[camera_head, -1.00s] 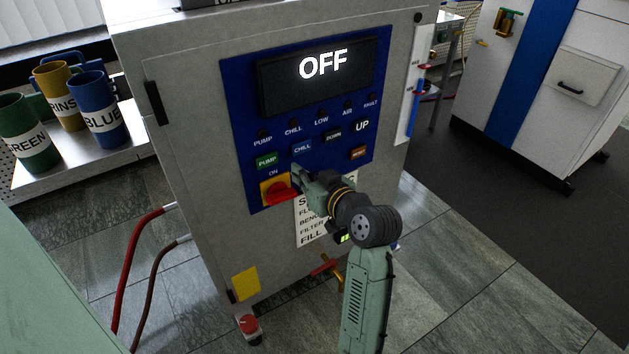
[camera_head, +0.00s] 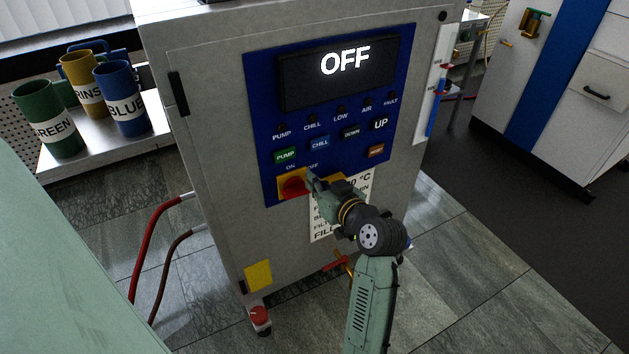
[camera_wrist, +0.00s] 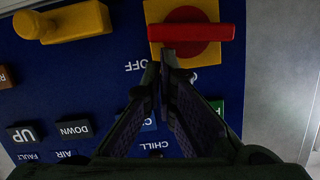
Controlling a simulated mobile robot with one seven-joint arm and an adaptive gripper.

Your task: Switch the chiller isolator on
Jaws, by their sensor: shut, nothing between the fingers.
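The isolator is a red rotary handle (camera_head: 293,187) on a yellow plate, low on the blue panel of the chiller cabinet. The wrist view is upside down and shows the red handle (camera_wrist: 190,32) lying level across its plate. ON and OFF labels sit above it; the display (camera_head: 342,64) reads OFF. My gripper (camera_head: 313,181) is shut and empty at the handle's right end, hiding part of it in the head view. In the wrist view, the fingertips (camera_wrist: 168,56) are at the bar's edge, near the OFF label; I cannot tell if they touch.
Pump (camera_head: 285,155) and chill (camera_head: 320,143) buttons sit just above. A yellow fitting (camera_wrist: 75,22) stands out beside the isolator. Red hoses (camera_head: 150,235) run at the cabinet's left. Labelled mugs (camera_head: 122,98) stand on a shelf at left. Floor is open at right.

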